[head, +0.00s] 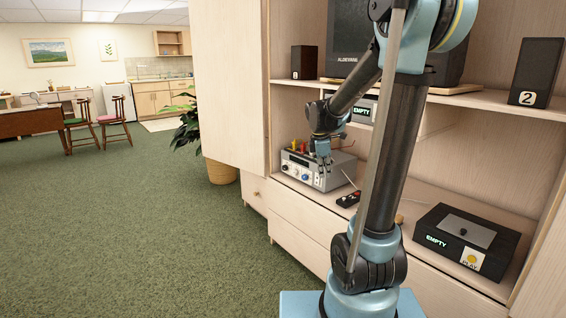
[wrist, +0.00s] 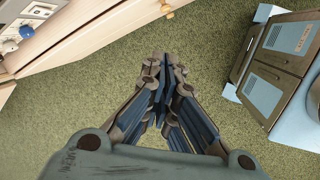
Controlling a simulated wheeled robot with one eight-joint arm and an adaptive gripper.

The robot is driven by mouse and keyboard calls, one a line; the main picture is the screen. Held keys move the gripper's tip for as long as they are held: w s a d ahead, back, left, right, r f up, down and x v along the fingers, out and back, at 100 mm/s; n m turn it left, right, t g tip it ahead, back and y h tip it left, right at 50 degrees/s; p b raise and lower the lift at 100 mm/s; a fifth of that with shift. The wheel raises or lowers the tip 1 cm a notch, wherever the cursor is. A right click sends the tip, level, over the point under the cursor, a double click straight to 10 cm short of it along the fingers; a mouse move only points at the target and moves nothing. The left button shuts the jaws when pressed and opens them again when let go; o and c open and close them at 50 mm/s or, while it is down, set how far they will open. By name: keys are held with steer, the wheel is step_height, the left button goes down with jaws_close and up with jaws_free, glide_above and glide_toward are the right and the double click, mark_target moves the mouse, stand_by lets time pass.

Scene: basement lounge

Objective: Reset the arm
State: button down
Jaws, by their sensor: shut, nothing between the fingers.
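My gripper (head: 323,160) hangs from my arm in front of the lower shelf of a light wood cabinet, close to a silver box with knobs (head: 312,170). Its fingers are together with nothing between them. In the wrist view my gripper (wrist: 165,75) points down over green carpet, fingers closed. My arm bends down from the top of the head view, and its upper links cover part of the cabinet.
The cabinet shelf (head: 420,208) holds a dark remote (head: 348,199) and a black box marked EMPTY (head: 465,240). Speakers (head: 536,72) and a screen stand above. A potted plant (head: 222,173) is beside the cabinet. Open carpet (head: 120,230) lies to the left.

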steer(key=s+d+f+m+y, duration=0.1)
steer(key=s+f+m, duration=0.2)
steer(key=s+m, duration=0.6)
steer(key=s+d+f+m+y, duration=0.1)
steer(key=s+f+m, duration=0.3)
steer(key=s, duration=1.5)
steer(key=d+m, duration=0.1)
steer(key=m, duration=0.3)
steer(key=shift+f+m, duration=0.3)
steer(key=shift+m, duration=0.1)
steer(key=shift+s, duration=0.1)
